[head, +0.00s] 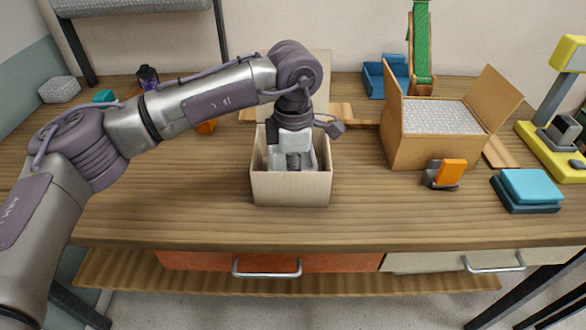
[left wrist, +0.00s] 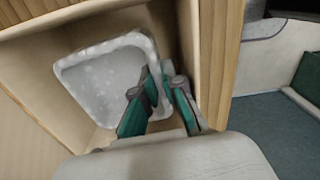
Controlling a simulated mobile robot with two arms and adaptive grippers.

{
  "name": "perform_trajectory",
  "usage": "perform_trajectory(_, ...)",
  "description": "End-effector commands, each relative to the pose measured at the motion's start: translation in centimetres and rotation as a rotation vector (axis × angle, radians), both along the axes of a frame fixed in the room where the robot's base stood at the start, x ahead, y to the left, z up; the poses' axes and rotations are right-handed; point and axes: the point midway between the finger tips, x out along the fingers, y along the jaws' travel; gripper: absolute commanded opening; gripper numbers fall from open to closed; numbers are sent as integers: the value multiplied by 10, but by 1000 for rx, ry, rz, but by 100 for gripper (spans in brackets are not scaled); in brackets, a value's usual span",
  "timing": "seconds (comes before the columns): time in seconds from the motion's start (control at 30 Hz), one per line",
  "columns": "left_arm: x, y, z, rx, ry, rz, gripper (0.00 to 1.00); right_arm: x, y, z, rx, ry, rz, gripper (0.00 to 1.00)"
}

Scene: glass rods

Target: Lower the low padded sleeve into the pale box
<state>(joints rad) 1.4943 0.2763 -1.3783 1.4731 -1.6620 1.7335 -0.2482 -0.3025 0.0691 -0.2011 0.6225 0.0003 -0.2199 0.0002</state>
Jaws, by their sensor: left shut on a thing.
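The pale box (head: 290,190) stands open on the workbench in the middle of the head view. My left gripper (head: 292,162) reaches down into it from above. In the left wrist view the low padded sleeve (left wrist: 100,75) is a whitish, bubbly, open tray shape inside the pale box (left wrist: 215,50). My left gripper (left wrist: 160,88) is shut on the sleeve's near right wall. The sleeve looks turned relative to the box walls. I cannot tell whether it touches the box floor. My right gripper is not in view.
A cardboard box (head: 395,148) with bubble wrap stands to the right. In front of it is an orange tape dispenser (head: 450,173), and blue pads (head: 530,188) lie further right. A yellow device (head: 555,150) stands at the right edge. The bench front left is clear.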

Motion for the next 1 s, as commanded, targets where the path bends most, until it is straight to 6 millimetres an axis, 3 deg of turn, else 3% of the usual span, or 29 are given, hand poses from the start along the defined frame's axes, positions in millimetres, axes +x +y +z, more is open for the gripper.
perform_trajectory(1.0, 0, 0, -16, 0, 0, 0, 0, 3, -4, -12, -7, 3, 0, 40)
